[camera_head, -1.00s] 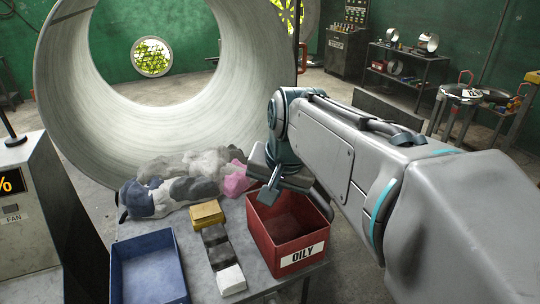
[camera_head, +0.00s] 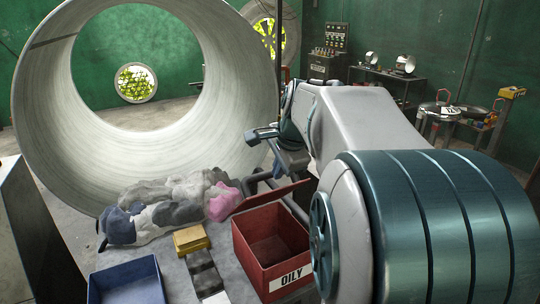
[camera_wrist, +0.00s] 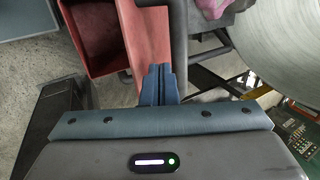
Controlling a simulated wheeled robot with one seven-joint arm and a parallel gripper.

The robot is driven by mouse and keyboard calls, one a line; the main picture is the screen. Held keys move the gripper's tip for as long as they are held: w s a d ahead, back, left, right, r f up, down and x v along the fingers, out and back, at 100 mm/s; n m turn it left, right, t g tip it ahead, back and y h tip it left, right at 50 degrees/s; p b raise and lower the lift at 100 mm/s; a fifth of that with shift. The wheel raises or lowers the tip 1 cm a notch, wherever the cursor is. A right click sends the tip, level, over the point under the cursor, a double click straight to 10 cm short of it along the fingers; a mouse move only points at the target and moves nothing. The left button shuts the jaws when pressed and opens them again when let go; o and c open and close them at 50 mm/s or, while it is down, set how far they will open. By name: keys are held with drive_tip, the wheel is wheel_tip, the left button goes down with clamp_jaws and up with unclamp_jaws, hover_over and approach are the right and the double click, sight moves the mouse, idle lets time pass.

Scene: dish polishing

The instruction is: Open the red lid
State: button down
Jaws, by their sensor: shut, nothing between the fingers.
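The red bin marked OILY (camera_head: 270,240) stands at the right of the bench with its top open. Its red lid (camera_head: 285,197) is swung up and tilted back at the bin's rear edge. The wrist view also shows the lid (camera_wrist: 146,35) as a red panel beside the open bin (camera_wrist: 90,35). My gripper (camera_wrist: 158,72) is shut and empty, with its fingertips near the lid's edge in that view. I cannot tell whether they touch it. In the head view the gripper is above and behind the bin, its fingertips partly hidden.
A grey tube frame (camera_wrist: 178,45) runs close beside the lid. A blue tray (camera_head: 125,280), a yellow block (camera_head: 190,239) and a pile of rags (camera_head: 165,210) lie left of the bin. A large metal cylinder (camera_head: 60,150) stands behind the bench.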

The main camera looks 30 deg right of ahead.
drive_tip(key=shift+x, duration=1.25)
